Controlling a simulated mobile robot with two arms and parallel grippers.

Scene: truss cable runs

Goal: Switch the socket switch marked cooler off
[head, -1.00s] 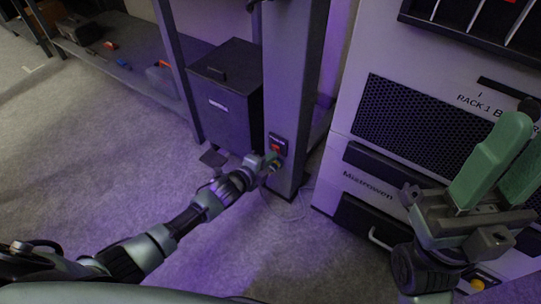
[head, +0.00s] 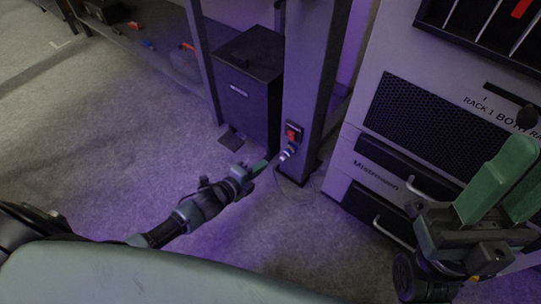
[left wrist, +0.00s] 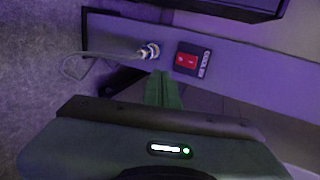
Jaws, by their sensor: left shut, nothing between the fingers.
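The socket switch is a red rocker (head: 292,134) in a dark plate low on a grey upright post (head: 304,90). In the left wrist view the red rocker (left wrist: 186,61) sits beside a label reading COOLER. A metal plug connector (head: 287,153) with a thin cable is just below the switch, and it also shows in the left wrist view (left wrist: 149,51). My left gripper (head: 266,164) is shut and empty, a little apart from the post, lower left of the switch. Its green fingers (left wrist: 163,90) point toward the post. My right gripper (head: 503,185) has its green fingers apart, empty, in front of the rack.
A white rack cabinet (head: 385,60) with drawers and handles stands to the right. A low shelf (head: 165,55) with small items is at the back left. The carpet at the left is clear.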

